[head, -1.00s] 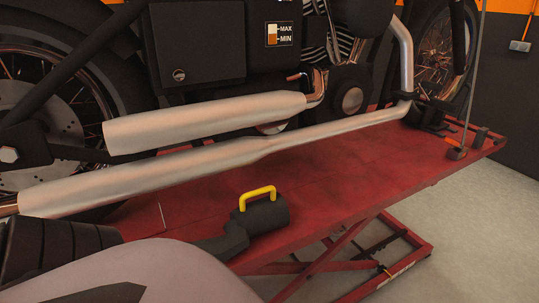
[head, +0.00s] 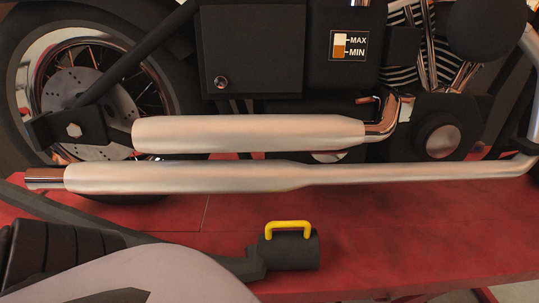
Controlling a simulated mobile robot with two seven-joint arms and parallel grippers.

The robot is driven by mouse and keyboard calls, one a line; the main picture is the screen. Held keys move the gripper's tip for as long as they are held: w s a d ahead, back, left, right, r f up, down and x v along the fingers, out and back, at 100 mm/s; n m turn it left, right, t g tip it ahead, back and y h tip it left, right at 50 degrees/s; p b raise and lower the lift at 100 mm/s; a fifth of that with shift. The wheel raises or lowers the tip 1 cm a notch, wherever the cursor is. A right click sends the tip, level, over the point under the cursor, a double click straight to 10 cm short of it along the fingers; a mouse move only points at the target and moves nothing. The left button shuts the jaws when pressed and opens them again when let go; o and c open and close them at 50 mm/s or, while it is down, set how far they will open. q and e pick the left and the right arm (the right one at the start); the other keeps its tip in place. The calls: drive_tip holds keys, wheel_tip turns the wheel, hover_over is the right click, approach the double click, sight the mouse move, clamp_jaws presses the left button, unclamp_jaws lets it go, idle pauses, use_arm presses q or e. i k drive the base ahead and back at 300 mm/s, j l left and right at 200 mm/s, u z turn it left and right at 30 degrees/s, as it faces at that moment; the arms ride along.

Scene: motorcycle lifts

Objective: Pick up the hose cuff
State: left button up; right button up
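The hose cuff (head: 290,252) is a black, roughly cylindrical piece with a yellow handle (head: 289,226) on its top. It lies on the red lift platform (head: 400,235) in front of the motorcycle's exhaust pipes. A dark neck runs from its left side and passes behind a pale rounded shape at the bottom left. Neither of my grippers shows in the head view. Nothing is seen touching the handle.
The motorcycle stands behind, with its upper silencer (head: 250,134) and lower silencer (head: 180,178) running across above the cuff. A black ribbed piece (head: 60,252) is at the lower left. The platform right of the cuff is clear.

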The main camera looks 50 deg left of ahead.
sight(287, 243)
drive_tip(key=i+l+u, duration=0.2)
drive_tip(key=u, duration=0.2)
drive_tip(key=i+l+u, duration=0.2)
drive_tip(key=u, duration=0.15)
drive_tip(key=i+l+u, duration=0.1)
drive_tip(key=l+u, duration=0.3)
drive_tip(key=i+l+u, duration=0.1)
drive_tip(key=l+u, duration=0.3)
drive_tip(key=j, duration=0.1)
